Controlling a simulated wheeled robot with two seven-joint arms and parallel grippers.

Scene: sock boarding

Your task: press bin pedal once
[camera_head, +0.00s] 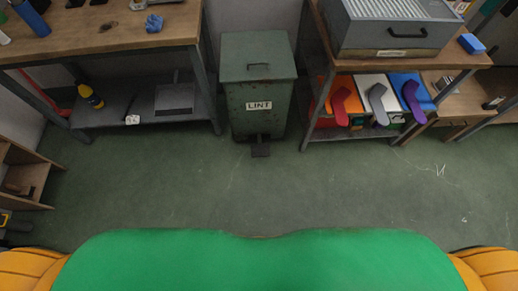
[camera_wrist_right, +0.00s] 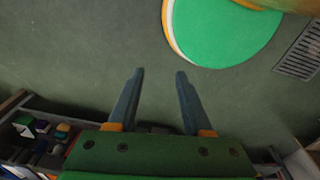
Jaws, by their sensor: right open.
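A dark green bin (camera_head: 259,80) labelled LINT stands on the floor between two workbenches in the head view, its lid shut. Its dark pedal (camera_head: 260,148) sticks out at the bottom front, close to the floor. Neither gripper shows in the head view, and nothing is seen touching the pedal. In the right wrist view my right gripper (camera_wrist_right: 158,77) is open, with its two fingers apart over bare floor and nothing between them. The bin is not seen in the wrist view. My left gripper is out of view.
A wooden workbench (camera_head: 110,35) with a lower shelf stands left of the bin. Another bench (camera_head: 466,57) stands right, with sock-shaped boards (camera_head: 378,103) on its coloured front boxes. The green floor (camera_head: 230,195) before the bin is clear. A floor grate (camera_wrist_right: 302,52) shows in the wrist view.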

